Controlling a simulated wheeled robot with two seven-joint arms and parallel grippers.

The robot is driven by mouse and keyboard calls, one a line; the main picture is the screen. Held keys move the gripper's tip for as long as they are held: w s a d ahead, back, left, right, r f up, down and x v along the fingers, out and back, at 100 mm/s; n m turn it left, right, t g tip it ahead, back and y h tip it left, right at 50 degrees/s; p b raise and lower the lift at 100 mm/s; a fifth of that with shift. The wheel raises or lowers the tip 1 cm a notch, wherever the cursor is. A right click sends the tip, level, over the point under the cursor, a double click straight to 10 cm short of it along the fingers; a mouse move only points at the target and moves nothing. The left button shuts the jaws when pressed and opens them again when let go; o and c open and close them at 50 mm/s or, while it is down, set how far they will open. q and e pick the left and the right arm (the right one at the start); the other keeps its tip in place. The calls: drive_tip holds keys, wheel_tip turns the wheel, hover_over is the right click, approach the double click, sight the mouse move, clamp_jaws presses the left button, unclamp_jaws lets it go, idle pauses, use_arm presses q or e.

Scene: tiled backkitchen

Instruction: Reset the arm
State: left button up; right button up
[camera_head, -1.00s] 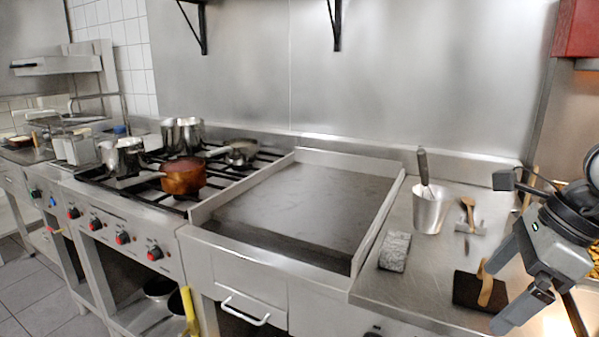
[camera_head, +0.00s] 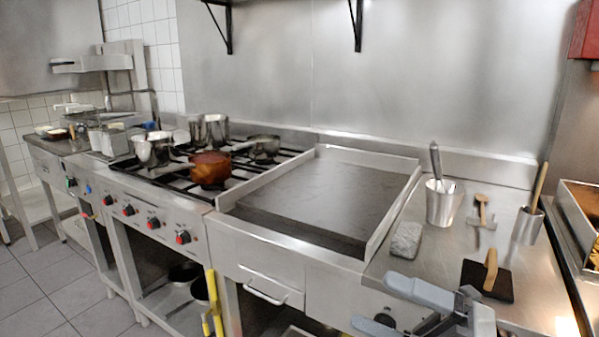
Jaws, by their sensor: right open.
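My right gripper (camera_head: 373,303) shows at the bottom right, in front of the steel counter's front edge. Its two grey fingers point left and are spread apart, with nothing between them. The rest of my right arm is cut off by the bottom of the picture. My left gripper and arm do not show.
A black scraper block with a wooden handle (camera_head: 490,275) lies just behind the gripper. A grey stone block (camera_head: 406,240), a steel cup with utensils (camera_head: 440,205) and another steel cup (camera_head: 527,228) stand farther back. The flat griddle (camera_head: 325,200) is clear.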

drive_tip(key=w+d+f+m+t+h, duration=0.1)
drive_tip(key=d+f+m+t+h, duration=0.1)
drive_tip(key=f+m+t+h, duration=0.8)
drive_tip(key=w+d+f+m+t+h, duration=0.1)
drive_tip(key=d+f+m+h, duration=0.3)
drive_tip(key=m, duration=1.1)
drive_tip(key=s+a+f+m+g+h, duration=0.2)
drive_tip(key=s+f+m+g, duration=0.5)
drive_tip(key=s+f, duration=0.4)
wheel_tip(320, 180, down, 5)
drive_tip(key=shift+a+f+m+h, duration=0.15)
drive_tip(key=shift+a+m+h, duration=0.15)
drive_tip(key=shift+m+h, duration=0.4)
drive_tip(key=shift+s, duration=0.1)
